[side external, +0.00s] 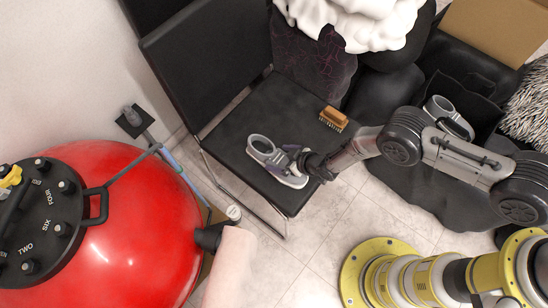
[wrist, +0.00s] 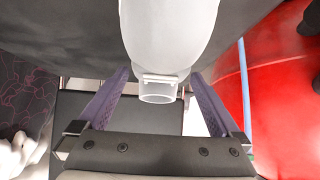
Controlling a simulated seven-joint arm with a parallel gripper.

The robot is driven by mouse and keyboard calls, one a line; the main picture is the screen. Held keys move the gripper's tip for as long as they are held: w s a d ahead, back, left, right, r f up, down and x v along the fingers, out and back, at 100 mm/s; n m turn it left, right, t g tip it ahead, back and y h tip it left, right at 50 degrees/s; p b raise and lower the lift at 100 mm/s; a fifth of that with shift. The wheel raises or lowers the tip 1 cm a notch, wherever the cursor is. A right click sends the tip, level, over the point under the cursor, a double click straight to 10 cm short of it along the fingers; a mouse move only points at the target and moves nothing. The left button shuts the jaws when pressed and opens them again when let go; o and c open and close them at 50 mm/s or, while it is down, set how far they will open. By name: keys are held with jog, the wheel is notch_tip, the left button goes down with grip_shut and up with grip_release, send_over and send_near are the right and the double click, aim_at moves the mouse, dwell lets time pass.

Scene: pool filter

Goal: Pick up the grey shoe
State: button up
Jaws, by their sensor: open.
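The grey shoe (side external: 268,157) sits on the front part of a black chair seat (side external: 236,129) in the side external view, its round opening toward the chair back. My gripper (side external: 293,156) is at the shoe from the right and covers part of it. In the wrist view the shoe (wrist: 168,35) shows as a pale body at the top, with its ring-like opening lower down. The purple fingers of my gripper (wrist: 160,74) are open, one on each side of the ring. I cannot tell whether they touch the shoe.
A brown brush (side external: 333,119) lies on the seat behind the shoe. A similar grey shoe-like object (side external: 440,107) is on dark things at right. A large red pool filter (side external: 150,220) stands at left. A dark patterned bag (side external: 312,62) is behind the seat. Tiled floor (side external: 330,225) shows in front.

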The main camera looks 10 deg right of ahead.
aim_at(278, 158)
jog(key=shift+x, duration=1.75)
jog(key=shift+r, duration=0.1)
jog(key=c, duration=1.4)
jog(key=shift+c, duration=0.2)
